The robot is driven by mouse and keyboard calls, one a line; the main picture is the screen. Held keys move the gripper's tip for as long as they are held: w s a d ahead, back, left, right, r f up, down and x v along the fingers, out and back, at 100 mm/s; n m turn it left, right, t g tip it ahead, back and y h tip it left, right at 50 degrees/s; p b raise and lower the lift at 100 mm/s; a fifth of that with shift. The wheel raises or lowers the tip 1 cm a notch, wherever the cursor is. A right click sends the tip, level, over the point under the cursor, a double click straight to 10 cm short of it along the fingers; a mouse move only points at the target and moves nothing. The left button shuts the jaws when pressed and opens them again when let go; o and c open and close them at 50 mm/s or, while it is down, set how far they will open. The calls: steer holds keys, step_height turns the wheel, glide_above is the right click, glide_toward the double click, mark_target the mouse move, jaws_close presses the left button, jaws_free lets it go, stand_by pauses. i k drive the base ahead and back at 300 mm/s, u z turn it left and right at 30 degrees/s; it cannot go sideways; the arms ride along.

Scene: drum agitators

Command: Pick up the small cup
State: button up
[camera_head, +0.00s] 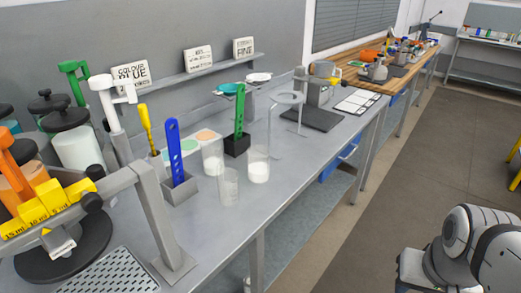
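A small clear cup (229,188) stands upright on the grey bench, near its front edge. It is the shortest of the clear cups and nothing hides it. A taller clear cup (258,165) with white material in its lower part stands just behind and to its right. Another clear cup (213,158) stands behind it. My arm shows at the lower right, beyond the bench and well away from the small cup. My gripper cannot be seen.
A grey holder (180,190) with a blue scoop stands left of the small cup, and a green scoop (239,112) behind it. A ring stand (287,98) stands further back. A metal frame with an orange and yellow dispenser (40,205) fills the left. Bench right of the cups is clear.

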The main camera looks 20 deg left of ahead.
mark_target(227, 178)
steer(key=u, duration=0.65)
steer(key=i, duration=0.9)
steer(key=u, duration=0.5)
steer(key=k, duration=0.9)
steer(key=u, duration=0.15)
steer(key=i, duration=0.95)
steer(key=z, duration=0.05)
